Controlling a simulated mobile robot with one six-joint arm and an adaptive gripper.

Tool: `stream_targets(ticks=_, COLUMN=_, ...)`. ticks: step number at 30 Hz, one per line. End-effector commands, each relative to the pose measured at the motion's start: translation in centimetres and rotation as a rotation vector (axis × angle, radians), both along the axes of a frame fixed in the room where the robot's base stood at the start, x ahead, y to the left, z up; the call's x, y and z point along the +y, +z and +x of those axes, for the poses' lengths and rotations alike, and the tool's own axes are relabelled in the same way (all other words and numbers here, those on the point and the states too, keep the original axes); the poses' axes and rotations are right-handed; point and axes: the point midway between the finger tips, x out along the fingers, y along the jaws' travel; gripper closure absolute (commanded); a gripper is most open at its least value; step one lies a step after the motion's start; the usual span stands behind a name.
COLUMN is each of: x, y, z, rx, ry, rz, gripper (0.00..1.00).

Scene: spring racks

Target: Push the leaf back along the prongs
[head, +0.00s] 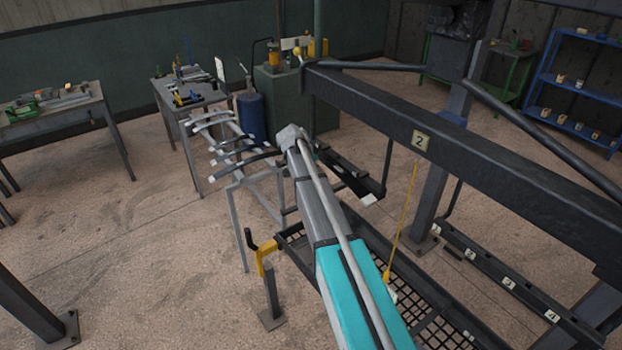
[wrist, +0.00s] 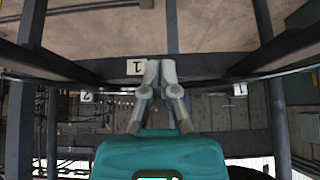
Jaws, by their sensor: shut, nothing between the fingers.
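My gripper (wrist: 161,70) is in the wrist view, its two grey fingers shut together with nothing between them. The fingers reach up from the teal gripper body to a dark bar that crosses the picture. This bar (wrist: 112,70) looks like a leaf, but I cannot be sure, nor tell whether the fingertips touch it. A white tag marked 1 (wrist: 136,67) is beside the fingertips. In the head view my arm runs away from me to the middle, and the gripper cannot be made out. I cannot clearly identify the prongs.
A yellow-headed post (head: 267,262) and black mesh (head: 428,318) are near my arm. Open floor (head: 140,240) lies left.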

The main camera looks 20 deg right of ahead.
Motion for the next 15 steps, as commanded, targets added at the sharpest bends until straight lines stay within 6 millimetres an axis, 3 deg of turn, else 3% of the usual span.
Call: stream_targets(ticks=15, x=2.9, y=0.0, z=-1.0, rx=0.001, ry=0.001, rz=0.0, gripper=1.0)
